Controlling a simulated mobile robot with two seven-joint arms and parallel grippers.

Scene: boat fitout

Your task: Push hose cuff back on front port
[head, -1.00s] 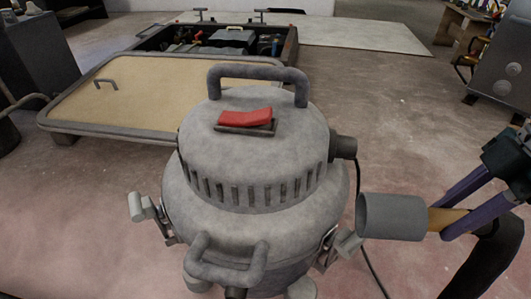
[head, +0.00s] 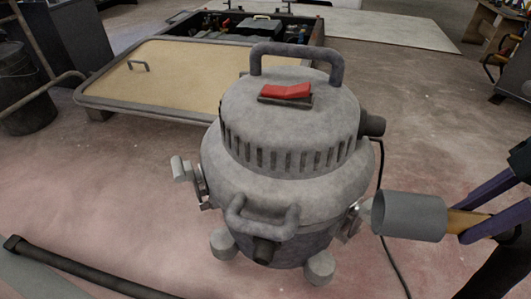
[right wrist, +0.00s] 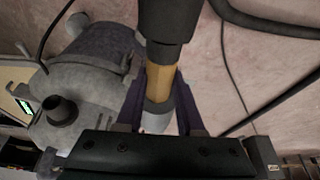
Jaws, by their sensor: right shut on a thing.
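The hose cuff (head: 408,215) is a wide grey cylinder with a yellow-brown band behind it. My right gripper (head: 468,226), with purple fingers, is shut on that band, which also shows between the fingers in the right wrist view (right wrist: 160,90). The cuff is held at the right of the grey shop vacuum (head: 285,150), its open end facing left. The front port (head: 264,251) is a short dark stub low on the vacuum's front, below the front handle. The cuff is apart from this port. My left gripper is not in view.
A dark side outlet (head: 373,125) with a cable below sits on the vacuum's right. A latch (head: 185,172) sticks out on its left. A dark tube (head: 75,267) lies at lower left. A tan hatch panel (head: 165,85) lies behind. Bare floor surrounds the vacuum.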

